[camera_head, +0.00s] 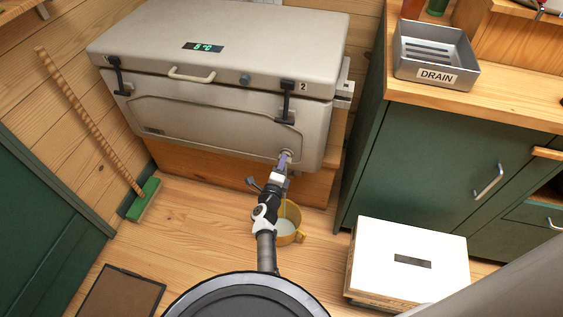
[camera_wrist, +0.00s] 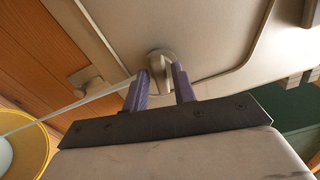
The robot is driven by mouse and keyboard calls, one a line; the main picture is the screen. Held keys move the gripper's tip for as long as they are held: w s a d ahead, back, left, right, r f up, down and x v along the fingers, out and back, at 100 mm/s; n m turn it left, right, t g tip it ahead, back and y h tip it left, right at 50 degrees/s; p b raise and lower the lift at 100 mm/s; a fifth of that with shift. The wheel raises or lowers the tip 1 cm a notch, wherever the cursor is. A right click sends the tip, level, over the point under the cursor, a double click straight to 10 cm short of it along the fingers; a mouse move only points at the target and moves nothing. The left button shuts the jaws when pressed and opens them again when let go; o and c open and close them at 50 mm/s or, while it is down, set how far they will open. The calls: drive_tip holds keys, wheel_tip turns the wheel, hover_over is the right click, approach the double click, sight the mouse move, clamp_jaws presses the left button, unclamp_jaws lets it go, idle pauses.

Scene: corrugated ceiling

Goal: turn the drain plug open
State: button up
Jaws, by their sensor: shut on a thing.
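The drain plug (camera_head: 286,155) is a small pale knob low on the right of the front of a beige cooler (camera_head: 220,126). In the wrist view the plug (camera_wrist: 161,62) has a raised grip bar. My gripper (camera_head: 282,164) is shut on this bar, with one purple finger on each side in the wrist view (camera_wrist: 162,84). Pale liquid shows inside the mug. My fingers partly hide the plug in the head view.
The cooler stands on a wooden base (camera_head: 208,174), its lid shut with latches. A green cabinet (camera_head: 440,165) with a grey DRAIN tray (camera_head: 462,78) on top is at right. A white-topped box (camera_head: 409,258) stands on the floor. A green broom (camera_head: 141,200) leans at left.

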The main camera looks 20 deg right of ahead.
drive_tip(key=shift+n+p, duration=0.35)
drive_tip(key=shift+n, duration=0.75)
drive_tip(key=shift+d, duration=0.1)
drive_tip(key=o, duration=0.9)
drive_tip(key=shift+o, duration=0.2)
drive_tip(key=p+v, duration=0.1)
drive_tip(key=v, duration=1.2)
drive_tip(key=shift+s+a, duration=0.25)
drive_tip(key=shift+a, duration=0.05)
